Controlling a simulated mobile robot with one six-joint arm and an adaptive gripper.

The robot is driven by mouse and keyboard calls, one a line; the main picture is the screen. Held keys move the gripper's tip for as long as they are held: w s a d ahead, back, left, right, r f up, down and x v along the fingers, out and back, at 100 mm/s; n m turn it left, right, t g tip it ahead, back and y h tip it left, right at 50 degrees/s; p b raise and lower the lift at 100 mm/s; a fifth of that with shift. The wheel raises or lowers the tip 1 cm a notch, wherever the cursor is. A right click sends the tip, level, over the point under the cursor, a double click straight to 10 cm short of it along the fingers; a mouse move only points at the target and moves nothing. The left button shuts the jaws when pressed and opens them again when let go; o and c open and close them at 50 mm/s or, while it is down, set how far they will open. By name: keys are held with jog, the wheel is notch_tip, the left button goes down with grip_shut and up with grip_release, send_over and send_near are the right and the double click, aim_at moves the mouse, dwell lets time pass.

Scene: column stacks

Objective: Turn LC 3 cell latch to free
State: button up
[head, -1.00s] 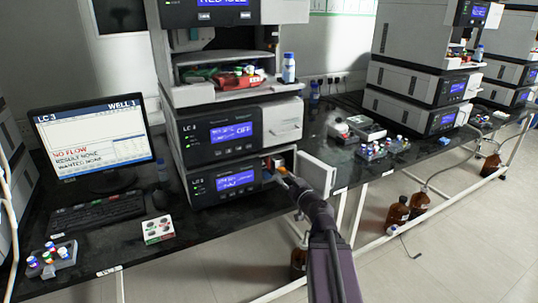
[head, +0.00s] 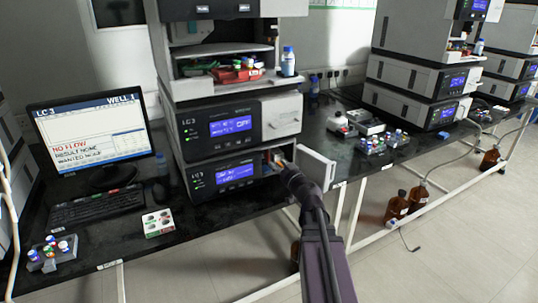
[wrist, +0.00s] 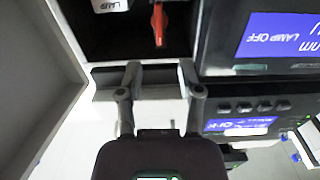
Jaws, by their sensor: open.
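The LC 3 stack (head: 190,122) stands beside the monitor, and its lower unit (head: 222,178) has an open bay at the right. In the wrist view a red latch handle (wrist: 158,24) hangs lengthwise in the dark bay, near the top of the picture. My gripper (wrist: 160,78) is open and empty. Its two fingertips are spread at the bay's pale edge, apart from the latch, which lies beyond them and between their lines. In the head view my gripper (head: 282,166) is at the bay opening, its fingers small and partly hidden by my wrist.
The bay's white door (head: 318,168) stands open just right of my gripper; it fills the left of the wrist view (wrist: 35,90). A screen reading LAMP OFF (wrist: 280,38) is close on the right. Vial racks (head: 380,143) stand on the bench further right.

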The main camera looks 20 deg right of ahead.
aim_at(268, 162)
jog(key=w, duration=0.8)
jog(key=shift+w+a, duration=0.15)
grip_shut()
